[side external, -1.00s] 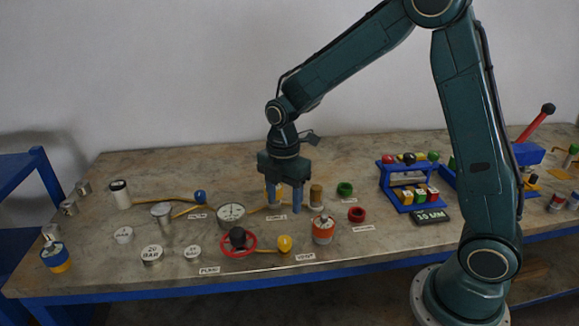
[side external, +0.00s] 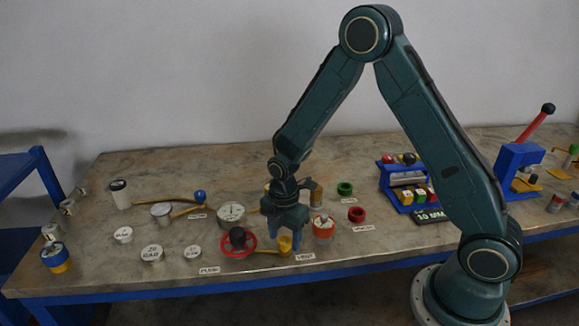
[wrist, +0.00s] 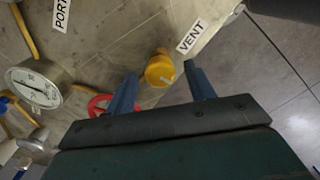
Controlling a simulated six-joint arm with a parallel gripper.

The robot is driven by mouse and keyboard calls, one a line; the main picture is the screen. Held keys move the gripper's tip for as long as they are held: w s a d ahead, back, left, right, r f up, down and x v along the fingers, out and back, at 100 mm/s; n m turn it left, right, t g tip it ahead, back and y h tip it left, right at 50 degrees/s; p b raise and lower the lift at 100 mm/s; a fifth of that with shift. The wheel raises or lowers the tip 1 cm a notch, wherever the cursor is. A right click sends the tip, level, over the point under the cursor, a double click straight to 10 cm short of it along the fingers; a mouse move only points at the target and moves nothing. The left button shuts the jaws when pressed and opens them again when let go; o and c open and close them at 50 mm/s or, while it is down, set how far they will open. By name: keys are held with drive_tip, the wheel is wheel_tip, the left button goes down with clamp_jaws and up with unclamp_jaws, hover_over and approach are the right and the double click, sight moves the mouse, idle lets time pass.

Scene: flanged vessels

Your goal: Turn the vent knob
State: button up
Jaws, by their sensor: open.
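The vent knob (side external: 285,243) is a small yellow knob near the front edge of the table, beside the VENT label (side external: 305,257). In the wrist view the yellow knob (wrist: 160,70) has a pale mark on its top and stands between my fingers. My gripper (side external: 283,240) is open over the knob, one finger on each side. In the wrist view my gripper (wrist: 162,72) shows a gap on both sides of the knob, wider on the right. I cannot tell how far the fingertips are above the table.
A red handwheel (side external: 238,243) with a dark hub stands just left of the knob. An orange-red canister (side external: 323,228) stands close on the right. A round gauge (side external: 231,213) lies behind to the left. The table's front edge is close.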

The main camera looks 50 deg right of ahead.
drive_tip(key=shift+f, duration=0.25)
drive_tip(key=shift+c, duration=0.4)
drive_tip(key=c, duration=0.9)
